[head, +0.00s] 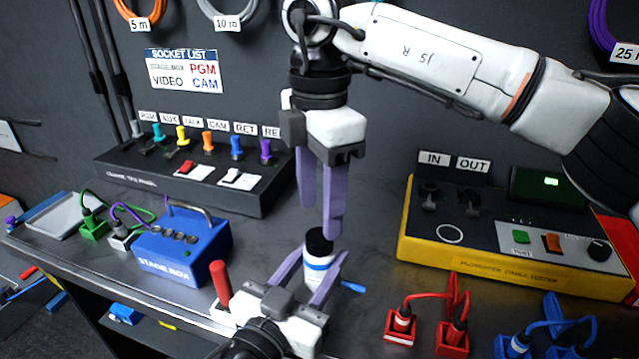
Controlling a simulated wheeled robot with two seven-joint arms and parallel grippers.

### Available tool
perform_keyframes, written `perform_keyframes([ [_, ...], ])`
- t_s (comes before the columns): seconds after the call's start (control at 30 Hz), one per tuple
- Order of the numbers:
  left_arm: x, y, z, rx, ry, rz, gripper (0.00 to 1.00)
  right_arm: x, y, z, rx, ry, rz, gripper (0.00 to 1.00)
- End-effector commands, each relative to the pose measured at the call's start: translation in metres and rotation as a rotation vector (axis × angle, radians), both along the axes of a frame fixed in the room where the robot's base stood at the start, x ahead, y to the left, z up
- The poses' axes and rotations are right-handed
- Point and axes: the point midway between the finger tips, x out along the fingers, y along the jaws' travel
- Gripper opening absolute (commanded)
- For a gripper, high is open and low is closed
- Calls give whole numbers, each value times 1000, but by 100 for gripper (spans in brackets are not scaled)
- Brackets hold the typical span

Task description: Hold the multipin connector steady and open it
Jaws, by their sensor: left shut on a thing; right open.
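The multipin connector (319,263) is white with a blue band and a black cap (318,241) on top. It stands upright near the front of the dark bench. My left gripper (307,280) comes from below and is shut on the connector's lower body, with one purple finger on each side. My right gripper (320,215) hangs just above the cap, pointing down. Its purple fingers are open and nothing shows between them. The nearer finger's tip is close to the cap; I cannot tell whether they touch. The connector's lower end is partly hidden by my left gripper.
A blue stage box (182,250) stands to the left, with a red-handled tool (220,284) near it. A yellow cable tester (510,256) is at the right. Red plugs (426,330) and blue plugs (545,343) lie in front of it. A socket panel (190,172) stands behind.

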Motion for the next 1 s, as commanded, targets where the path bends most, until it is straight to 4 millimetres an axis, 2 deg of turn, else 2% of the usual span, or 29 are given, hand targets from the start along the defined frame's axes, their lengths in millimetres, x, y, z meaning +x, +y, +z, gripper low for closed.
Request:
perform_keyframes([
  [0.1,0,0,0,0,0,0,0,0,-1,-20,-1,2,-1,52],
  [0.3,0,0,0,0,0,0,0,0,0,-42,0,0,0,52],
  [0.67,0,0,0,0,0,0,0,0,0,-49,0,-1,1,52],
  [0.77,0,0,0,0,0,0,0,0,0,-48,0,-1,1,38],
  [0.93,0,0,0,0,0,0,0,0,0,-48,0,-1,1,9],
  [1.0,0,0,0,0,0,0,0,0,0,-48,0,-1,1,8],
])
